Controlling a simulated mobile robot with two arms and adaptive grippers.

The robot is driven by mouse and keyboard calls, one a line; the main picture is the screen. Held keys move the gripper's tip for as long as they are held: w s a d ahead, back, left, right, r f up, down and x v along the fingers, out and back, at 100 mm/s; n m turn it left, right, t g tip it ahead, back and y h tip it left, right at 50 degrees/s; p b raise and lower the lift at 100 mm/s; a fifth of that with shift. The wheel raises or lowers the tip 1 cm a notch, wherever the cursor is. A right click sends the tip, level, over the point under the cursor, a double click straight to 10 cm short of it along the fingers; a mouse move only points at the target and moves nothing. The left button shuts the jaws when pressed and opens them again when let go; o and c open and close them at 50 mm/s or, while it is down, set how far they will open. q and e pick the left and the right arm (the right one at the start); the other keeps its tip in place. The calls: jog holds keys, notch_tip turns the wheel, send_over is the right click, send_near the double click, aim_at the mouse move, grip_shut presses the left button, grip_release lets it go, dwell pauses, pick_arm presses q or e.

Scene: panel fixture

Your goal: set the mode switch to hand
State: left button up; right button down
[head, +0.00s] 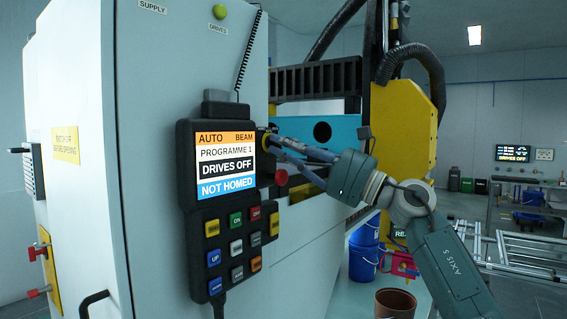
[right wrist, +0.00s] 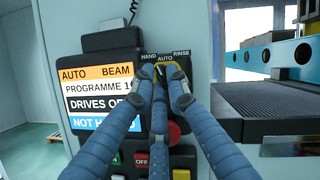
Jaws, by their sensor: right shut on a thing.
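The mode switch (right wrist: 172,67), a dark knob with yellow around it, sits beside the pendant's screen in the right wrist view. The labels HAND, AUTO and RINSE stand above it from left to right. The pendant screen (head: 226,165) reads AUTO, BEAM, PROGRAMME 1, DRIVES OFF and NOT HOMED. My right gripper (right wrist: 163,80) is shut on the switch, its blue-grey fingers around it and hiding much of it. In the head view my right gripper (head: 270,144) reaches the pendant's right edge from the right. The knob's exact angle is hard to tell. My left gripper is not in view.
A red button (head: 281,177) sits just below my right fingers. Coloured keys (head: 236,247) fill the lower pendant, which hangs on a pale cabinet (head: 150,150). A blue machine part (head: 310,128) and a yellow housing (head: 412,120) stand to the right.

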jog(key=shift+w+d+n+g+p, duration=0.1)
jog(key=shift+n+g+p, duration=0.45)
jog(key=shift+n, duration=1)
jog(key=shift+w+n+g+p, duration=0.1)
jog(key=shift+n+g+p, duration=0.15)
jog(key=shift+n+g, duration=0.95)
jog(key=shift+f+n, duration=0.1)
jog(key=shift+n, duration=0.45)
jog(key=shift+t, duration=0.35)
jog(key=c, duration=1.7)
grip_release()
jog(key=v, duration=1.2)
